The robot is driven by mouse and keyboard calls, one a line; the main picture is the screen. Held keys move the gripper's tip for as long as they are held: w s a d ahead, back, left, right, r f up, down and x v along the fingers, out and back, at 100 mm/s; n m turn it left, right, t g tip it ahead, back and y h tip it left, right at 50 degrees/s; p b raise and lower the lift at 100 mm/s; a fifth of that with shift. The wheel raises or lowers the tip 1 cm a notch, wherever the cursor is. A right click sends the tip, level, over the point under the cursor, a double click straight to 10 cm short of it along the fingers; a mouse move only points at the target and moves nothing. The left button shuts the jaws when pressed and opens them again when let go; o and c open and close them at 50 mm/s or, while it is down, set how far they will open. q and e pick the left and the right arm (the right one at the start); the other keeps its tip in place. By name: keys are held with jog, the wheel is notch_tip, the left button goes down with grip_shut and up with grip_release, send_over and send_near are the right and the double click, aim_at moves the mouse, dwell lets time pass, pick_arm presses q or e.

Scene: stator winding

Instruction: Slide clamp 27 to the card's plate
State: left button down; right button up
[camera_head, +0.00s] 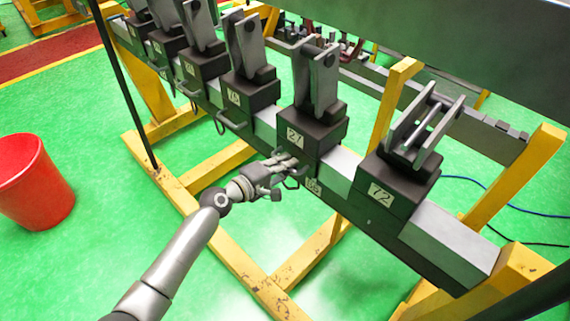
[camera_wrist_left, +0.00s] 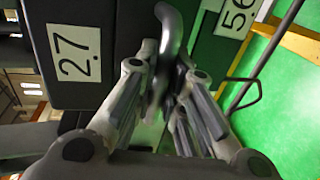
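Clamp 27 (camera_head: 313,125) is a dark block with upright grey jaws on the rail, with a white 27 label. The label also shows in the left wrist view (camera_wrist_left: 75,53). A small white plate (camera_head: 313,186) is on the rail's front, below and slightly right of that label. In the left wrist view the plate (camera_wrist_left: 236,16) reads 56, partly cut off. My left gripper (camera_head: 285,168) is at the clamp's front. Its fingers (camera_wrist_left: 168,80) close around the grey loop handle (camera_wrist_left: 170,30). The card is not recognisable, and my right gripper is not in view.
Clamp 72 (camera_head: 398,185) stands right of clamp 27, with bare rail (camera_head: 339,168) between. Clamp 76 (camera_head: 248,92) and several others stand to the left. Yellow supports (camera_head: 235,250) hold the rail. A red bin (camera_head: 35,185) is on the green floor at left.

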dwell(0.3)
pick_arm(q)
jog(key=shift+w+a+f+b, duration=0.1)
jog(key=shift+w+a+b, duration=0.15)
jog(key=shift+b, duration=0.1)
jog(key=w+a+b, duration=0.5)
jog(key=shift+a, duration=0.1)
jog(key=c, duration=1.6)
grip_release()
jog(key=shift+s, duration=0.1)
jog(key=shift+o, duration=0.6)
jog(key=shift+d, duration=0.2)
